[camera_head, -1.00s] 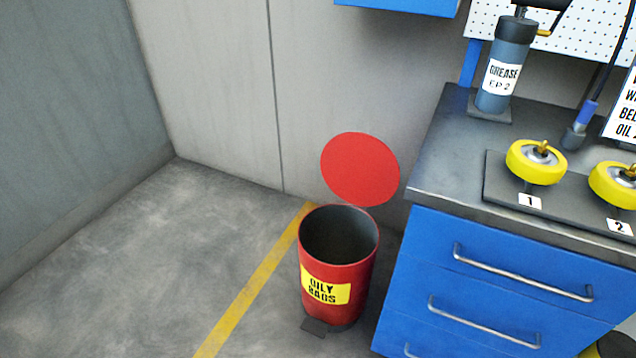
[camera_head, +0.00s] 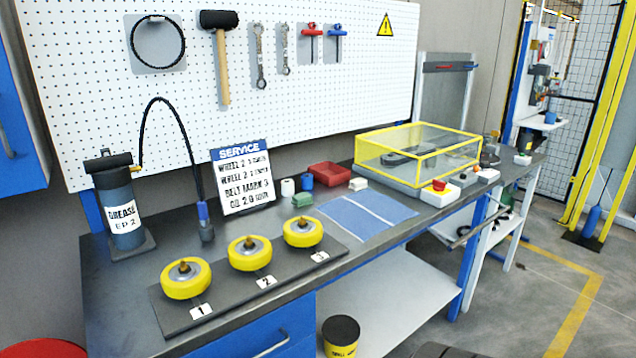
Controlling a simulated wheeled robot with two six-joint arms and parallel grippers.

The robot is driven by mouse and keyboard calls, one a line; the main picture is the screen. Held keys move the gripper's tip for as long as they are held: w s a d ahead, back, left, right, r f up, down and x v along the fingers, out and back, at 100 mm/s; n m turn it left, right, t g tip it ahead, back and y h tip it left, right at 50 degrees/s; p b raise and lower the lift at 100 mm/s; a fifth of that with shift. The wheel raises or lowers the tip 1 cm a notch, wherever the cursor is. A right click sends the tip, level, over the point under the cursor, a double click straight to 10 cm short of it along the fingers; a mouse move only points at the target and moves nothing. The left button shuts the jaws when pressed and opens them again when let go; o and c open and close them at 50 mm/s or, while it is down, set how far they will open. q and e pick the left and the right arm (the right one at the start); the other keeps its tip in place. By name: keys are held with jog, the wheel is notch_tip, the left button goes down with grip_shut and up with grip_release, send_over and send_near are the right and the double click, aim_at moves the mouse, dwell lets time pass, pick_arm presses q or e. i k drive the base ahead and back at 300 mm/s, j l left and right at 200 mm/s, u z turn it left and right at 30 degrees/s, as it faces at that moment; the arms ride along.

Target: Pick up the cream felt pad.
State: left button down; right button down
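A small cream block (camera_head: 358,184), which looks like the cream felt pad, lies on the dark workbench top (camera_head: 376,243). It is just right of a red tray (camera_head: 327,174) and behind a blue cloth or mat (camera_head: 362,216). A green block (camera_head: 302,199) lies to its left, in front of a white roll (camera_head: 287,187) and a small blue item (camera_head: 307,182). Neither of my grippers shows in the head view.
A plate (camera_head: 222,309) with several yellow wheels stands at the bench front. A grease pump (camera_head: 119,207) and a service sign (camera_head: 241,178) stand behind it. A clear yellow-framed box (camera_head: 418,150) stands right of the cream block. The bench around the blue mat is mostly clear.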

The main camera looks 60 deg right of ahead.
aim_at(356, 184)
jog(key=z, duration=2.05)
